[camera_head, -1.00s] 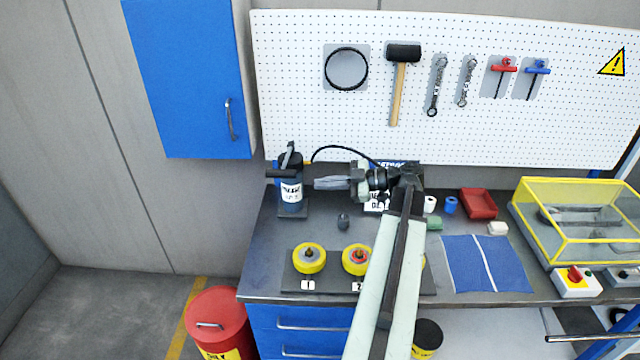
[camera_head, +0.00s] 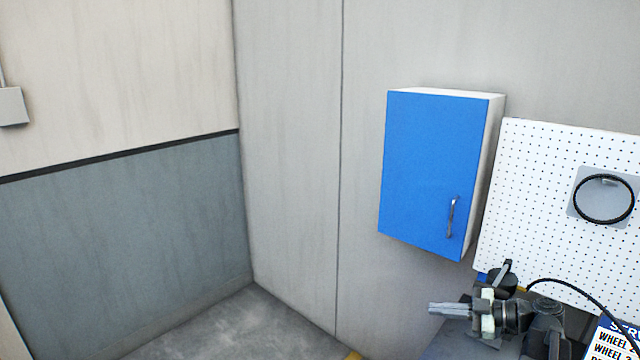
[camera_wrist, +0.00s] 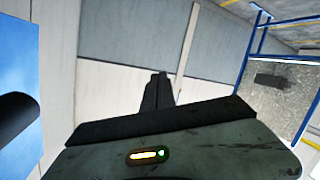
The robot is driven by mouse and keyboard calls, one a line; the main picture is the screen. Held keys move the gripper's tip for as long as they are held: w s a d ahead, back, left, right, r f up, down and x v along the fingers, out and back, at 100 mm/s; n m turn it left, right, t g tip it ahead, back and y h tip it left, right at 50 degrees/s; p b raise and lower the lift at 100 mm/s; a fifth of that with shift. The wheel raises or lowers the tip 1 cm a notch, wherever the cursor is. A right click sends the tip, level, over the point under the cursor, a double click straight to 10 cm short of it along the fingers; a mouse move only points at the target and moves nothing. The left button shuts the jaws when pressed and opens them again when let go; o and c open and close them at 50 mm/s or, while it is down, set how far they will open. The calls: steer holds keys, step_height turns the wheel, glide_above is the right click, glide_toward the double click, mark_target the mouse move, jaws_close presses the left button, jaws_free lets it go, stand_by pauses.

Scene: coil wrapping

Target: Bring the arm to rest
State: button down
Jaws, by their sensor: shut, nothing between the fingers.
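My gripper (camera_head: 436,309) shows at the lower right of the head view, pointing left, with its fingers together and nothing held. In the wrist view its dark fingers (camera_wrist: 157,92) are closed side by side in front of the wall. My arm is raised in front of the bench's left end. It partly hides the dark bottle with a black top (camera_head: 502,281) behind it. Most of my arm is below the picture edge.
A blue wall cabinet (camera_head: 432,175) hangs above and left of my gripper. A white pegboard (camera_head: 540,215) with a black ring (camera_head: 604,222) is at the right. The floor (camera_head: 235,325) at the left is clear. Blue rails (camera_wrist: 247,55) show in the wrist view.

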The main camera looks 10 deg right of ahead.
steer(key=s+a+f+g+h+b, duration=0.1)
steer(key=a+f+g+h, duration=0.3)
steer(key=a, duration=0.6)
steer(key=a+f+m+g+y+b, duration=0.1)
steer(key=a+f+g, duration=0.1)
steer(key=a+f, duration=0.65)
steer(key=s+a+f+g+h+b, duration=0.1)
steer(key=a+f+g+h, duration=0.15)
steer(key=a, duration=0.85)
steer(key=s+d+f+m+h, duration=0.1)
steer(key=d+f+m+h, duration=0.5)
steer(key=m, duration=0.9)
steer(key=shift+s+d+h, duration=0.25)
steer(key=shift+d+h, duration=0.3)
steer(key=shift+d, duration=0.4)
steer(key=shift+f, duration=0.1)
